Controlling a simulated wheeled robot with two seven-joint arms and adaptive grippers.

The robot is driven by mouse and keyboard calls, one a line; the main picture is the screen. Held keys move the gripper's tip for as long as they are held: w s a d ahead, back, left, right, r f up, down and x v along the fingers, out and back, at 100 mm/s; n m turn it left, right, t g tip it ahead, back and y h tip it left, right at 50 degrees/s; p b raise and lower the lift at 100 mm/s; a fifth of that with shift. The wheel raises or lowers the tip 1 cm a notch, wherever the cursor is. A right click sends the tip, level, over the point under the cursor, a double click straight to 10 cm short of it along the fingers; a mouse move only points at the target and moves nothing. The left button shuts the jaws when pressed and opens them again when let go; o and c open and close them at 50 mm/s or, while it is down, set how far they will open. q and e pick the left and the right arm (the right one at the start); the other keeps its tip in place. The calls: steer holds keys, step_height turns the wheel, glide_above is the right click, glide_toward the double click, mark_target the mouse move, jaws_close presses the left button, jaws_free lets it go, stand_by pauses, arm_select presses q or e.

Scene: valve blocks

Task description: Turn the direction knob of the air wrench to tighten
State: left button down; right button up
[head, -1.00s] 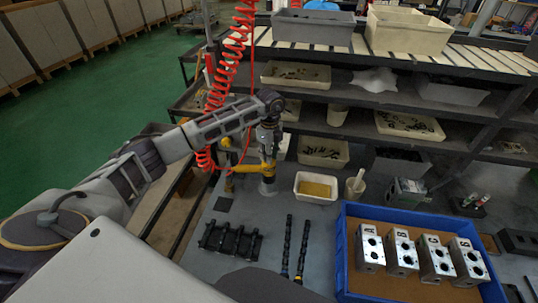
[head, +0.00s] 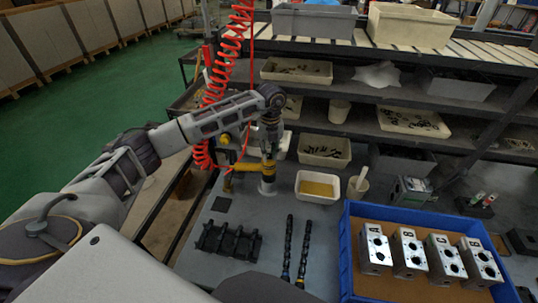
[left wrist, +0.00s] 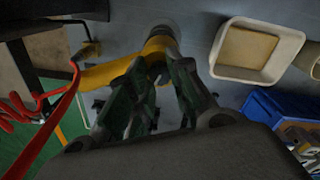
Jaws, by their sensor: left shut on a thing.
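The air wrench (head: 267,183) stands upright at the left rear of the grey bench, with a yellow lower body and a yellow arm reaching left. In the left wrist view its yellow body (left wrist: 160,45) shows just beyond my fingertips. My left gripper (head: 269,143) points down over the top of the wrench and is shut on it. In the left wrist view the fingers of the gripper (left wrist: 160,72) are close together at the yellow part. The direction knob is hidden or too small to make out, so its setting cannot be read. My right gripper is not in view.
A red coiled hose (head: 213,100) hangs left of the wrench. A white tray with yellow contents (head: 318,197) stands just right of it. A blue tray (head: 345,250) holds several lettered metal blocks. Black parts (head: 225,242) and two dark rods (head: 306,250) lie in front.

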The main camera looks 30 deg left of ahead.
mark_target(270, 155)
arm_select(q)
steer(key=m+b, duration=0.3)
steer(key=m, duration=0.3)
steer(key=shift+m, duration=0.9)
steer(key=shift+m+b, duration=0.5)
steer(key=shift+m, duration=0.3)
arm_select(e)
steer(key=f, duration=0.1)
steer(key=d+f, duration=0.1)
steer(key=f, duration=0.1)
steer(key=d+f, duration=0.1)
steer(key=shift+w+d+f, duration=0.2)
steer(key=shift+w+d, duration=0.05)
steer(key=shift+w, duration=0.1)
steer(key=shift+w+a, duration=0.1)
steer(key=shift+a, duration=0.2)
arm_select(q)
steer(key=c, duration=1.3)
jaws_free()
steer(key=shift+o, duration=0.2)
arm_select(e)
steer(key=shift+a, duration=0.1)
arm_select(q)
step_height(270, 155, up, 12)
steer(key=shift+d, duration=0.15)
